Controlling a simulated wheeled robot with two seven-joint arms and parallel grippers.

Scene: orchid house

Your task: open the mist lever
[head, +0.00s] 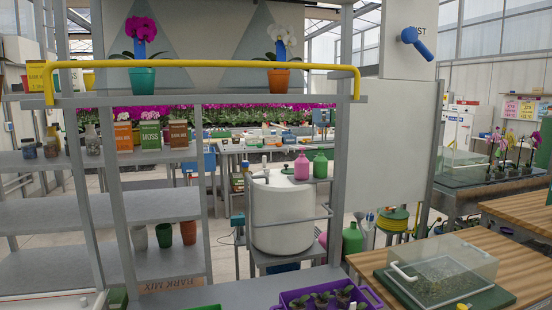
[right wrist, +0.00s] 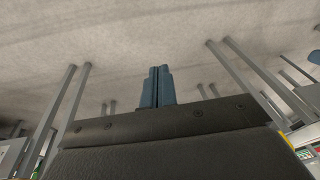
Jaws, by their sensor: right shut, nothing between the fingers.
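The mist lever (head: 416,43) is a blue handle on the white panel (head: 398,57) at the upper right of the head view. It slants from a round hub at upper left down to the right. The panel's lettering is partly hidden; "IST" can be read. My right gripper (right wrist: 158,70) shows only in the right wrist view, with its two blue-grey fingers together and nothing between them. The lever is not visible in that view. My left gripper is in neither view.
A shelf rack with a yellow rail (head: 210,65) stands in front, holding potted orchids. A white drum (head: 281,215) stands behind it. A wooden bench (head: 425,255) with a clear-lidded box (head: 440,272) is at the lower right. A purple crate (head: 296,297) is at the bottom.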

